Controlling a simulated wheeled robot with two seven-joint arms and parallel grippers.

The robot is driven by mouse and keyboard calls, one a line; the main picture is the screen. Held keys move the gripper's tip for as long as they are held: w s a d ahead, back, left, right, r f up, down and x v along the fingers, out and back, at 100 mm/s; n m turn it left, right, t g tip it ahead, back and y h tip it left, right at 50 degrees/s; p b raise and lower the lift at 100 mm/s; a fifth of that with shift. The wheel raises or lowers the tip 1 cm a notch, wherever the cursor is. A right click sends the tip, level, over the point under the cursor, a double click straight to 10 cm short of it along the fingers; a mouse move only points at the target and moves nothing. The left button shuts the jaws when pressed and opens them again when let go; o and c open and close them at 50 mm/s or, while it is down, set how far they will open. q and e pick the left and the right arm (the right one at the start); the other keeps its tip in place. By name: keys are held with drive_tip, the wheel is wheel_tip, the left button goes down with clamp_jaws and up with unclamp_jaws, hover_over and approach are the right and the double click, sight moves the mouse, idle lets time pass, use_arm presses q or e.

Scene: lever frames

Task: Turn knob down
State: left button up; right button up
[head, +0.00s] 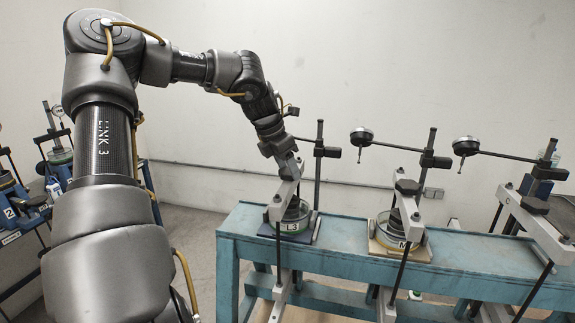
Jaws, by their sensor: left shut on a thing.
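My left gripper (292,178) comes down from above on the nearest lever frame, over its pale crossbeam (277,212). It is shut at the top of this frame, where the dark knob sits on the neighbouring frame; the knob itself is hidden behind the fingers. Below is a round cell labelled L3 (294,224) on a dark plate. The middle lever frame shows its dark knob (408,187) on top of the crossbeam, above a cell labelled M (398,239). A third knob (535,205) shows on the right frame. My right gripper is not in view.
The frames stand on a blue-green bench (345,253). Dial gauges (361,137) (466,146) reach out on horizontal bars from upright posts close to the frames. More blue apparatus (57,157) stands at the far left. The wall behind is bare.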

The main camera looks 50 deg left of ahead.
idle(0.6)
use_arm(q)
drive_tip(key=o, duration=1)
drive_tip(key=shift+c, duration=0.2)
drive_tip(key=shift+s+a+r, duration=0.1)
drive_tip(key=shift+r, duration=0.25)
drive_tip(key=b+v, duration=0.3)
drive_tip(key=v, duration=0.7)
